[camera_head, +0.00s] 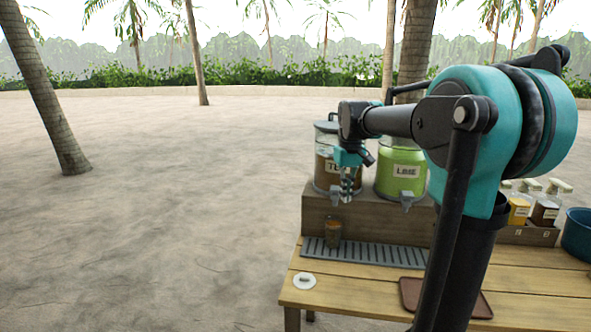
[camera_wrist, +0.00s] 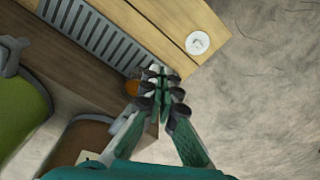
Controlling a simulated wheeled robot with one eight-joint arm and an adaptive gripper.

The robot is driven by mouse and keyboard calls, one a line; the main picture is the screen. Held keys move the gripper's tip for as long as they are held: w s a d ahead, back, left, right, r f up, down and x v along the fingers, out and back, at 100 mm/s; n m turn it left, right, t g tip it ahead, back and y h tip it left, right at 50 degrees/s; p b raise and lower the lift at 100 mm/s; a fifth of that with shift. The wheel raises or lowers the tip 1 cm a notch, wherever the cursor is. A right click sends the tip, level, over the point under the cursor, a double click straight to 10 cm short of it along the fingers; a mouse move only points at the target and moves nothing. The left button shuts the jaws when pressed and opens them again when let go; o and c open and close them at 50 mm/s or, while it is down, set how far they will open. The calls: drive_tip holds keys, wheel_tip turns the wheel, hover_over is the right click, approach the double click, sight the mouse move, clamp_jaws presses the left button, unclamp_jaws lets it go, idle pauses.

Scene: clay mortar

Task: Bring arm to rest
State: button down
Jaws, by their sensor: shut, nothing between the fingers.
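My arm reaches from the right in the head view, and my gripper (camera_head: 348,190) hangs in front of the brown drink dispenser (camera_head: 324,165). In the wrist view my gripper (camera_wrist: 162,72) has its fingertips together, with nothing between them. Below it in the head view, a small glass with brownish contents (camera_head: 333,233) stands on the grey drip tray (camera_head: 376,254). In the wrist view, part of this glass (camera_wrist: 132,88) shows beside the fingers, mostly hidden by them. The gripper appears above the glass and apart from it.
A green dispenser labelled LIME (camera_head: 403,172) stands beside the brown one on a wooden riser (camera_head: 318,214). A white lid (camera_head: 304,281) lies on the wooden table (camera_head: 345,297). A brown tray (camera_head: 410,294), several bottles and a blue bowl (camera_head: 577,236) are to the right. Open sand lies left.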

drive_tip(key=s+d+f+m+t, duration=0.1)
drive_tip(key=s+f+t, duration=0.1)
drive_tip(key=s+f, duration=0.9)
drive_tip(key=s+d+f+m+t, duration=0.1)
drive_tip(key=s+d+f+m, duration=0.1)
drive_tip(key=s+f, duration=1)
drive_tip(key=shift+d+f+t, duration=0.25)
drive_tip(key=shift+f+t, duration=0.15)
drive_tip(key=shift+f, duration=0.2)
